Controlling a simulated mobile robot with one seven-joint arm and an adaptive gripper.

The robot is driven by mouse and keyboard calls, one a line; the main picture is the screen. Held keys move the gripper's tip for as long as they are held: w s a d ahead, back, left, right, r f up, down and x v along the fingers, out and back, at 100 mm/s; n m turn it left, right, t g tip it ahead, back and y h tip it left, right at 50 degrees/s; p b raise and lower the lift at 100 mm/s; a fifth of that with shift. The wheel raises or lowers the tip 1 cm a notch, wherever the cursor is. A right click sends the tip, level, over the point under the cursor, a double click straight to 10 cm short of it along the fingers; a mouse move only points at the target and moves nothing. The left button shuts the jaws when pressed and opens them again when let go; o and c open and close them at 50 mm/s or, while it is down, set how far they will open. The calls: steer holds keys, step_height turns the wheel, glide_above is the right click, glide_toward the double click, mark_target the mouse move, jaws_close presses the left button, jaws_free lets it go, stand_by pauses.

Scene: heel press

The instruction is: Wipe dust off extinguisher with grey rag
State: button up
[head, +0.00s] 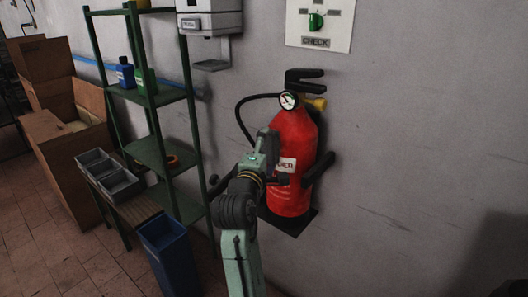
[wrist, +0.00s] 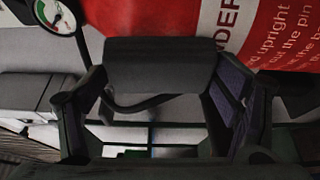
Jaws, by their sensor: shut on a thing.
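The red fire extinguisher (head: 294,138) hangs upright on the grey wall, with a black handle, a gauge and a white label. In the wrist view, its red body (wrist: 185,17) and label fill the top, and the gauge is at the upper left. My gripper (head: 268,164) is at the left front side of the extinguisher. In the wrist view, its fingers are shut on a dark grey folded piece, the grey rag (wrist: 155,66). The rag lies at the red surface; I cannot tell whether it touches. I cannot make out a dust patch.
A green shelf rack (head: 160,152) with a blue bottle (head: 125,73) stands to the left. A blue bin (head: 169,255), grey trays (head: 108,172) and cardboard boxes (head: 62,150) are there too. A check panel (head: 319,24) is above. The wall at right is clear.

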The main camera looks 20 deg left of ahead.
steer(key=shift+w, duration=0.1)
steer(key=shift+s+d, duration=0.25)
steer(key=shift+d, duration=0.4)
steer(key=shift+s+d, duration=0.25)
steer(key=shift+d, duration=0.4)
steer(key=shift+s+d, duration=0.25)
steer(key=shift+d, duration=0.4)
steer(key=shift+w, duration=0.1)
steer(key=shift+w+a, duration=0.25)
steer(key=shift+a, duration=0.35)
steer(key=shift+w+a, duration=0.3)
steer(key=shift+a, duration=0.3)
steer(key=shift+w+a, duration=0.25)
steer(key=shift+a, duration=0.35)
steer(key=shift+s+a, duration=0.35)
steer(key=shift+s, duration=0.6)
steer(key=shift+s+a, duration=0.35)
steer(key=shift+s, duration=0.55)
steer(key=shift+s+a, duration=0.35)
steer(key=shift+s, duration=0.6)
steer(key=s, duration=0.1)
steer(key=s+a, duration=0.1)
steer(key=shift+s, duration=0.4)
